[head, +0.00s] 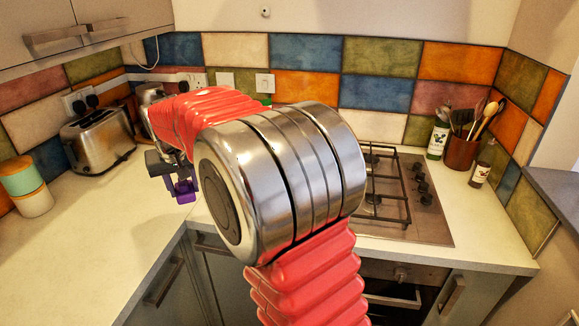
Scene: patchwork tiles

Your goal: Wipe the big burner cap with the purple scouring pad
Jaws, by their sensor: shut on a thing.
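My gripper (172,170) is left of the middle, above the left worktop near the corner, and small in the picture. It is shut on the purple scouring pad (185,191), which hangs below the dark fingers. The pad is up in the air, well apart from the hob. The gas hob (425,225) is on the right, with a black grate and control knobs. My arm covers its left part. Bits of burner show under the grate, but I cannot tell which is the big burner cap.
A toaster (98,140) and a two-tone canister (25,187) stand on the left worktop. The front left worktop (90,255) is clear.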

